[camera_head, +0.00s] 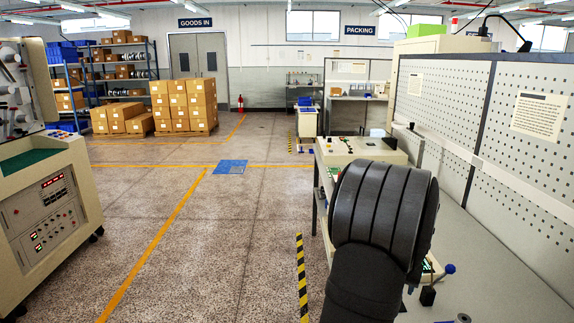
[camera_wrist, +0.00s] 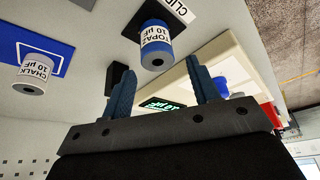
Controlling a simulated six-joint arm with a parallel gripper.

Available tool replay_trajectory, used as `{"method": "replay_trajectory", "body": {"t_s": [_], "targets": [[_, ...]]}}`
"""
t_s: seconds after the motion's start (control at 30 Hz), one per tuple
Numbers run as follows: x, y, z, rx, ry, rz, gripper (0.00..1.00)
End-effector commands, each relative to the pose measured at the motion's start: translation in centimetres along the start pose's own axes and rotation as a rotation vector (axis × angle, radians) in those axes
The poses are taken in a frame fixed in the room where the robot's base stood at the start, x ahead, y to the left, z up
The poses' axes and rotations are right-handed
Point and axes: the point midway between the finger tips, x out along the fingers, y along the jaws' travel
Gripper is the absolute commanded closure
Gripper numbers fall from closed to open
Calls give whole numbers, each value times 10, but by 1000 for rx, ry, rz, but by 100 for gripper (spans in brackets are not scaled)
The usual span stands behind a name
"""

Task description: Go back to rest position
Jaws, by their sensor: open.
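My gripper (camera_wrist: 159,66) is open in the wrist view, its two blue fingers apart with nothing held between them. A blue cylinder with a white label reading TOPAZ 10 µF (camera_wrist: 156,46) stands just beyond the fingertips, apart from them as far as I can tell. A grey cylinder labelled CHALK 10 µF (camera_wrist: 34,72) stands off to the left by a blue patch (camera_wrist: 40,40). In the head view my dark arm covers part of the bench, and the gripper itself is hidden behind it.
A cream device with a green display (camera_wrist: 162,105) lies behind the fingers. A black block (camera_wrist: 117,78) is near the left finger. In the head view the bench (camera_head: 510,270) runs along a pegboard wall (camera_head: 440,95). Open floor (camera_head: 220,250) lies to the left.

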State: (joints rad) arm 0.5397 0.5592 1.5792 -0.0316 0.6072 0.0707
Motion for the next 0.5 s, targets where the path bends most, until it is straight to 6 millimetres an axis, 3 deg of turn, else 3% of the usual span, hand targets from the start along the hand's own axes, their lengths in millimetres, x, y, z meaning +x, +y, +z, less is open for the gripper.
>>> {"method": "replay_trajectory", "body": {"t_s": [0.07, 0.5], "targets": [[-15, 2, -5, 1, 1, 0, 45], [-70, 72, 12, 4, -1, 1, 45]]}}
